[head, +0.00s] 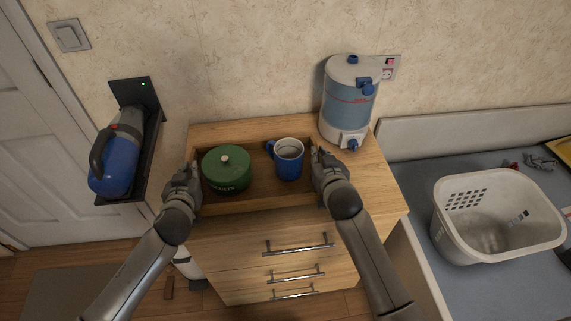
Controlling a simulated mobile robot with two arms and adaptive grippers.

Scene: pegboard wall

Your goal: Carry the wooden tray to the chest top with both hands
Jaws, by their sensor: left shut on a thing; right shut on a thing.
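The wooden tray (256,201) is in the middle of the head view, at the chest top (368,178). A green lidded pot (227,172) stands in its left part and a blue mug (289,162) in its right part. My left gripper (193,173) is shut on the tray's left end. My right gripper (317,158) is shut on the tray's right end. The fingertips are partly hidden against the tray ends. I cannot tell whether the tray's underside touches the chest top.
A blue and white dispenser (348,105) stands on the chest top close to the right gripper. A blue handheld vacuum (118,155) hangs on a wall holder at left. A white basket (490,221) sits on the grey surface at right. Drawer handles (298,247) face me.

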